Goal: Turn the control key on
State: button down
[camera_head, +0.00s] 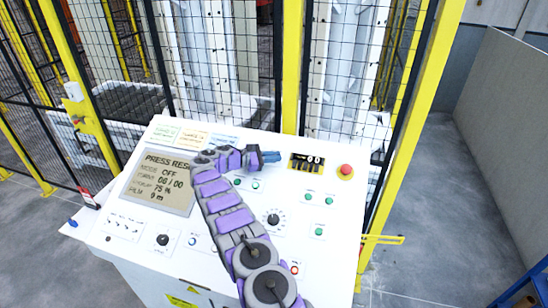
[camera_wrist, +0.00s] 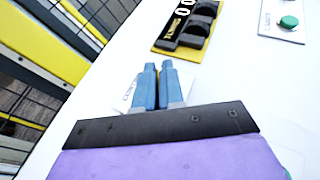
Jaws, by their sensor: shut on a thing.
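My gripper (camera_head: 268,157) reaches over the white sloping control panel (camera_head: 345,225), its blue fingertips down near the panel's upper middle. In the wrist view my gripper (camera_wrist: 158,82) has its two blue fingers nearly together, with only a narrow gap between them. A small white label plate (camera_wrist: 127,95) with partly hidden lettering shows beside and under the fingers. The control key itself is not visible; the fingers hide what they hold at that plate. The panel's screen (camera_head: 158,181) reads "PRESS RESET" and "MODE OFF".
A black number wheel on a yellow plate (camera_head: 307,163) is just right of the fingertips. A red mushroom button (camera_head: 345,172) stands farther right. Several green buttons and a round dial (camera_head: 273,219) lie nearer. A yellow-framed mesh fence (camera_head: 292,70) rises behind the panel.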

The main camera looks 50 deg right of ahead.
jog(key=shift+w+r, duration=0.25)
jog(key=shift+r, duration=0.1)
jog(key=c, duration=1.4)
grip_release()
jog(key=shift+a+f, duration=0.1)
jog(key=shift+a, duration=0.05)
jog(key=shift+o, duration=0.3)
jog(key=shift+s, duration=0.1)
